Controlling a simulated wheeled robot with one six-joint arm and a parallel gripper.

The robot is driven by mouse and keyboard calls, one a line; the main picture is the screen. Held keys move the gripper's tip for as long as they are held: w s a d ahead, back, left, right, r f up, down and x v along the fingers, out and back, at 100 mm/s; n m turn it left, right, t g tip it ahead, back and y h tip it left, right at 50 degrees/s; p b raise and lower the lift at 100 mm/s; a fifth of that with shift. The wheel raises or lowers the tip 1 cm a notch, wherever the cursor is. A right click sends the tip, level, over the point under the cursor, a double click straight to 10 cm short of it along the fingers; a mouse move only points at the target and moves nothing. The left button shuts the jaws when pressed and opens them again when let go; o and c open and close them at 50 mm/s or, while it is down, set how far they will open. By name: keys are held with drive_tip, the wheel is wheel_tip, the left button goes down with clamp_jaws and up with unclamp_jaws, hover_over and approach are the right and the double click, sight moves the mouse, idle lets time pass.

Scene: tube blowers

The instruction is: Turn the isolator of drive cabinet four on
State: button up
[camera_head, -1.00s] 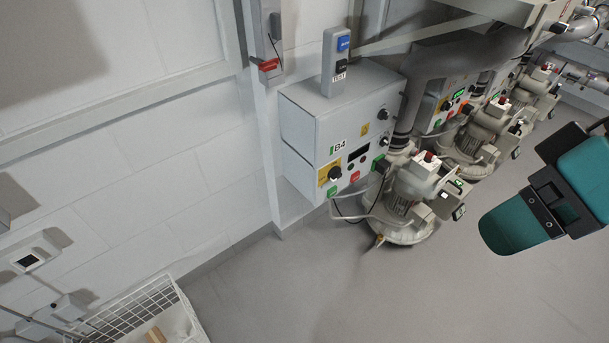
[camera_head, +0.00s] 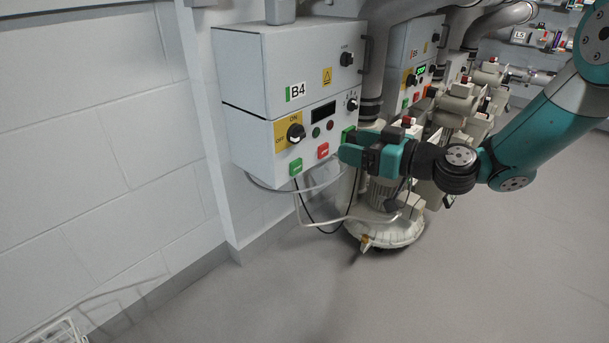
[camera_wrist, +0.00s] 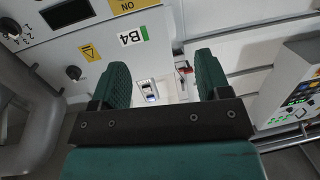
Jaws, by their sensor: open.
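Drive cabinet four, labelled B4, is a white box (camera_head: 262,72) on the wall in the head view. Its isolator is a black rotary knob (camera_head: 295,132) on a yellow ON/OFF plate at the lower left of its front. I cannot clearly tell which mark the knob points to. My gripper (camera_head: 347,153) is right of the isolator and slightly lower, apart from it. In the wrist view my gripper (camera_wrist: 165,82) has its two green fingers spread with nothing held. There the B4 label (camera_wrist: 131,37) and part of the yellow plate (camera_wrist: 128,6) show upside down; the knob is out of view.
A green button (camera_head: 295,166) and a red button (camera_head: 323,150) sit below the isolator. A blower (camera_head: 385,222) with hoses and cables stands below the cabinet. More cabinets and blowers line the wall to the right. The floor (camera_head: 440,295) in front is clear.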

drive_tip(key=m+t+b, duration=0.1)
drive_tip(key=t+b, duration=0.1)
approach(301, 137)
drive_tip(key=b+x, duration=0.2)
drive_tip(key=x, duration=0.7)
drive_tip(key=c, duration=0.9)
